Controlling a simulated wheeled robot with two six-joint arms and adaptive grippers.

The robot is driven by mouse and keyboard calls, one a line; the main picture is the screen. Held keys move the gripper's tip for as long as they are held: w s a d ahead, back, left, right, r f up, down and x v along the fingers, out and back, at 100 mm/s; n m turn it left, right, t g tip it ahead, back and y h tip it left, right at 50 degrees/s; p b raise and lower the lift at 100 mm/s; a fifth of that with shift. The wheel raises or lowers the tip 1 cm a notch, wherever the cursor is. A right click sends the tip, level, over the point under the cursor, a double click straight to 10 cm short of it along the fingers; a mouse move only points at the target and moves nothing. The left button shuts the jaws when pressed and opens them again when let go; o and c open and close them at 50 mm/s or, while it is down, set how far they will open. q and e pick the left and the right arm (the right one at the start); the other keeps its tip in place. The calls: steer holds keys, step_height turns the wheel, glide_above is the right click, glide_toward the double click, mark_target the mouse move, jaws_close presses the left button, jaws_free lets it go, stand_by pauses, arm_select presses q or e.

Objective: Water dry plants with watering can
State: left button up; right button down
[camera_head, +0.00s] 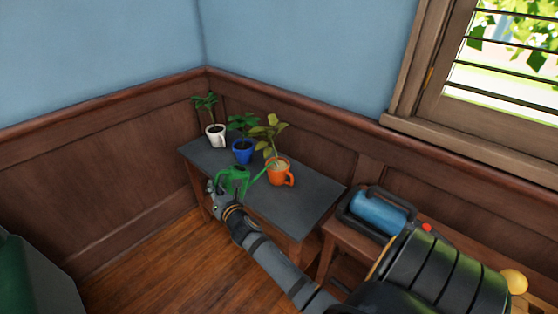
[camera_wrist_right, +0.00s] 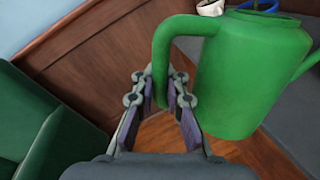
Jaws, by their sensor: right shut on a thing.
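A green watering can (camera_head: 234,182) is at the front left part of the dark table (camera_head: 305,190), its spout reaching right toward an orange mug-like pot (camera_head: 281,174). My right gripper (camera_head: 212,190) is closed around the can's handle, as the right wrist view (camera_wrist_right: 163,92) shows. I cannot tell whether the can touches the tabletop. The orange pot holds a plant with yellowish, dull leaves (camera_head: 269,131). A blue pot (camera_head: 243,154) and a white pot (camera_head: 216,138) hold green plants behind the can. My left gripper is not in view.
A wooden bench (camera_head: 343,237) stands right of the table with a blue cylindrical object (camera_head: 382,212) in a dark frame. A yellow ball-like thing (camera_head: 514,281) is at far right. Green furniture (camera_wrist_right: 50,130) stands left. Wood-panelled walls close off the back.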

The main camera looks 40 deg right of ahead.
steer(key=shift+r, duration=0.1)
stand_by(0.3)
steer(key=shift+r, duration=0.15)
